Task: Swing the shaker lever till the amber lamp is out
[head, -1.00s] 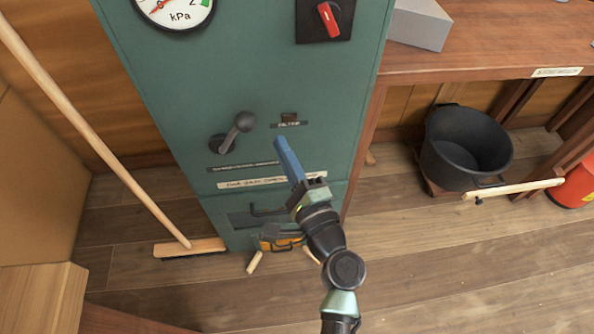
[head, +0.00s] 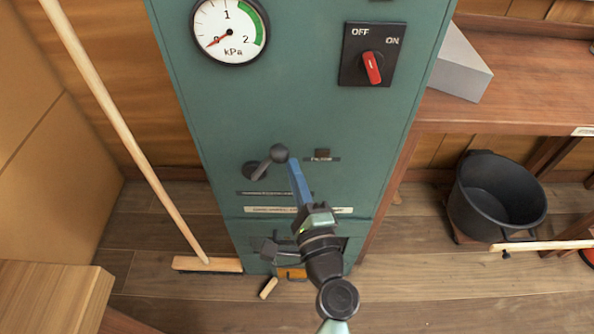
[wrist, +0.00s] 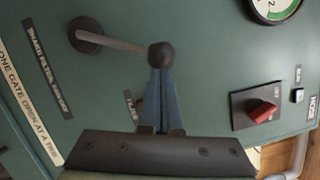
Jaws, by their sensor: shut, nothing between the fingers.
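The shaker lever (head: 266,161) is a dark crank with a ball knob on the green cabinet's front, its arm slanting up to the right in the head view. In the wrist view its knob (wrist: 161,54) lies right at the tips of my blue fingers. My gripper (head: 293,164) is shut and empty, just right of the knob; whether it touches the knob I cannot tell. The small lamp (head: 322,153) above the filter label looks dark brown, with no clear amber glow.
A kPa gauge (head: 230,30) and a red rotary switch (head: 372,67) sit higher on the cabinet (head: 300,110). A broom (head: 130,130) leans at left. A wooden bench (head: 525,88) and black bucket (head: 497,196) stand at right. Low on the cabinet are handles.

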